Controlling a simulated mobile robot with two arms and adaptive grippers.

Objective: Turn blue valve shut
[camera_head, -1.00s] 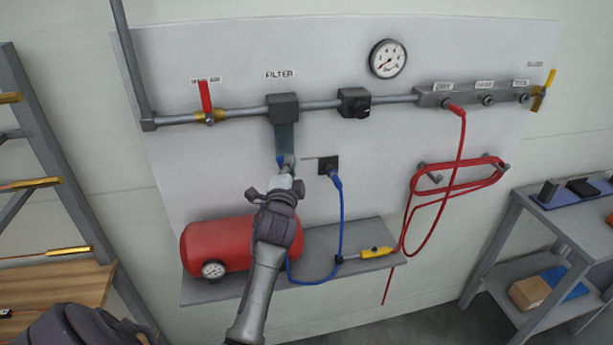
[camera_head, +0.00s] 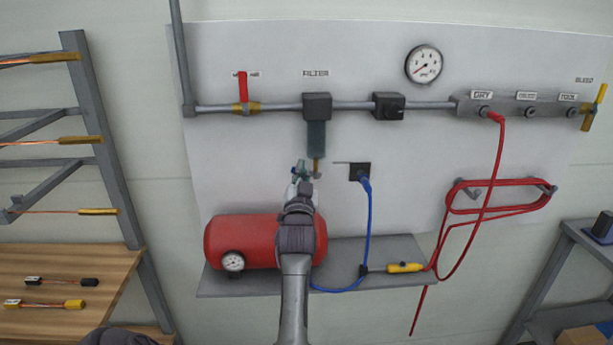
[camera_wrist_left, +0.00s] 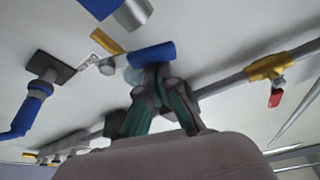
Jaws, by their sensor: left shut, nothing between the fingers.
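The blue valve handle (camera_wrist_left: 152,55) shows in the left wrist view as a short blue cylinder near a brass stem (camera_wrist_left: 107,41). In the head view the brass stem (camera_head: 316,166) hangs under the dark filter bowl (camera_head: 316,138); the handle is too small and covered there to make out well. My left gripper (camera_head: 302,175) is just below the filter, by the stem. In the left wrist view its dark green fingers (camera_wrist_left: 160,80) are shut and empty, their tips close to the handle; I cannot tell if they touch it. My right gripper is not in view.
A red tank (camera_head: 250,242) sits on the grey shelf (camera_head: 340,248) behind my left arm. A blue hose (camera_head: 370,220) hangs from a black wall socket (camera_head: 360,172) on the right. A red-handled valve (camera_head: 243,88) is on the pipe at upper left.

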